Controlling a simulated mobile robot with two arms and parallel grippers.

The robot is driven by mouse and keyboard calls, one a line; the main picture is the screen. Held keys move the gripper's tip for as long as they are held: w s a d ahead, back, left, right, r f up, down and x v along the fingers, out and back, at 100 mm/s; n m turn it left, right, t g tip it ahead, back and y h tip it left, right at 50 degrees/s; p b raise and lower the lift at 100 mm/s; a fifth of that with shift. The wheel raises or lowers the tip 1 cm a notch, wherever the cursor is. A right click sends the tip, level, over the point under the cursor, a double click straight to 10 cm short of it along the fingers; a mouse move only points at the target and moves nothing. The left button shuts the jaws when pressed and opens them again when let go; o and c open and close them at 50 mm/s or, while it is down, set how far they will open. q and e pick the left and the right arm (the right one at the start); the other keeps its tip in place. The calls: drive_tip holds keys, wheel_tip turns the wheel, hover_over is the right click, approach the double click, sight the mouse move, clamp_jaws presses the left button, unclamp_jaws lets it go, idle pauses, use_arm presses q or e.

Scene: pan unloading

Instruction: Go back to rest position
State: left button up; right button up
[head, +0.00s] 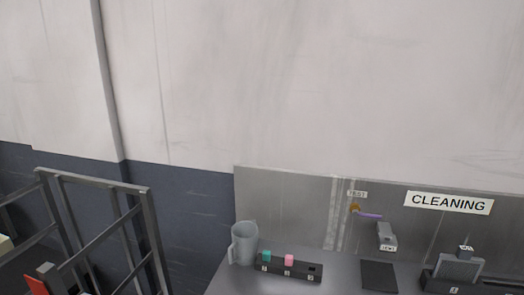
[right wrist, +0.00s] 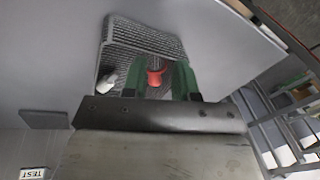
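In the right wrist view, the two green fingers of my right gripper (right wrist: 159,82) stand apart, and the gripper looks open. A small red object (right wrist: 156,76) shows in the gap between them. It seems to lie beyond the fingers, over a dark ribbed tray or mat (right wrist: 145,38); I cannot tell its exact distance. Neither gripper shows in the head view, and my left gripper is in no frame.
In the head view, a grey pitcher (head: 243,245), a black holder (head: 288,270) with teal and pink blocks, and a dark pad (head: 379,275) stand on the counter below a CLEANING sign (head: 448,203). A metal frame (head: 95,225) stands at left. A white item (right wrist: 107,80) lies left of the fingers.

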drive_tip(key=shift+n+t+y, duration=0.4)
drive_tip(key=shift+n+y, duration=0.1)
drive_tip(key=s, duration=0.1)
drive_tip(key=s+a+f, duration=0.1)
drive_tip(key=s, duration=0.2)
drive_tip(key=shift+s+a+f, duration=0.1)
drive_tip(key=shift+a+f, duration=0.1)
drive_tip(key=shift+a, duration=0.05)
drive_tip(key=s+d+f+t+h, duration=0.2)
drive_tip(key=s+d+h, duration=0.1)
drive_tip(key=s+d, duration=0.85)
wheel_tip(320, 180, down, 28)
drive_tip(key=s+a+g+b, duration=0.2)
drive_tip(key=s+d+f+b, duration=0.1)
drive_tip(key=s+d+f, duration=0.1)
drive_tip(key=s+f, duration=1.3)
drive_tip(key=shift+s+d+f+g, duration=0.15)
drive_tip(key=shift+d+f+g, duration=0.25)
drive_tip(key=shift+f, duration=0.5)
